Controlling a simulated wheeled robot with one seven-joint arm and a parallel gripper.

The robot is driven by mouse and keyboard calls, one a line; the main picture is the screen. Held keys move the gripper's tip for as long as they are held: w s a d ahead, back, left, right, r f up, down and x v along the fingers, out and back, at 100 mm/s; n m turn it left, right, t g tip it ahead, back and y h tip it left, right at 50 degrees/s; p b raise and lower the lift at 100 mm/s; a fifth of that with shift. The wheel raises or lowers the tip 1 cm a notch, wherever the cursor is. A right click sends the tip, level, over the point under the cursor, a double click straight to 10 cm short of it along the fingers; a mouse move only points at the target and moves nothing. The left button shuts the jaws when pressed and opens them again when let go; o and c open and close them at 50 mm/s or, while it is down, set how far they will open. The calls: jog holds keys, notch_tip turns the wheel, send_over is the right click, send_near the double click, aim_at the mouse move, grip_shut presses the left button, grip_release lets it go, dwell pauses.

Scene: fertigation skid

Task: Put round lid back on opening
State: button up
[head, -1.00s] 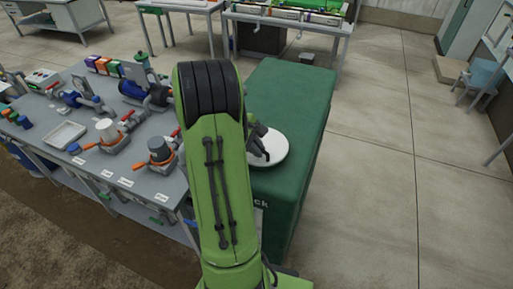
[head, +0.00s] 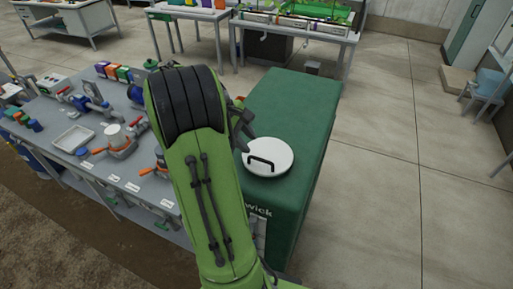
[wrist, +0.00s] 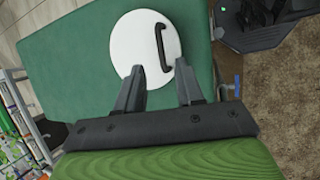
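The round white lid (head: 285,160) with a black bar handle (head: 261,162) lies flat on top of the green tank (head: 302,98), near its front end. No opening shows on the tank top; whether the lid covers it cannot be seen. My gripper (head: 244,127) is just behind and left of the lid in the head view. In the wrist view my gripper (wrist: 158,68) is open with nothing between its fingers. Its fingertips overlap the edge of the lid (wrist: 134,40) there, and the handle (wrist: 162,46) stands clear of them.
A grey bench (head: 75,115) with valves, pumps and a white tray (head: 72,138) stands left of the tank. Another table (head: 290,30) is behind it. The floor (head: 400,180) right of the tank is clear.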

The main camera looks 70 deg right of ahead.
jog(key=w+a+r+n+t+h, duration=0.1)
jog(key=w+a+r+t, duration=0.3)
jog(key=a, duration=0.5)
jog(key=w+a+r+t, duration=0.2)
jog(key=w+a+r, duration=0.35)
jog(key=a, duration=0.25)
jog(key=s+a+f+t+y, duration=0.1)
jog(key=s+a+t+y, duration=0.15)
jog(key=a, duration=0.75)
jog(key=s+a+f+t+y, duration=0.1)
jog(key=s+a+t, duration=0.15)
jog(key=a, duration=0.75)
notch_tip(320, 180, down, 6)
jog(key=b, duration=0.6)
jog(key=shift+s+d+f+n+g, duration=0.15)
jog(key=shift+s+f+n+g, duration=0.15)
jog(key=shift+n, duration=0.1)
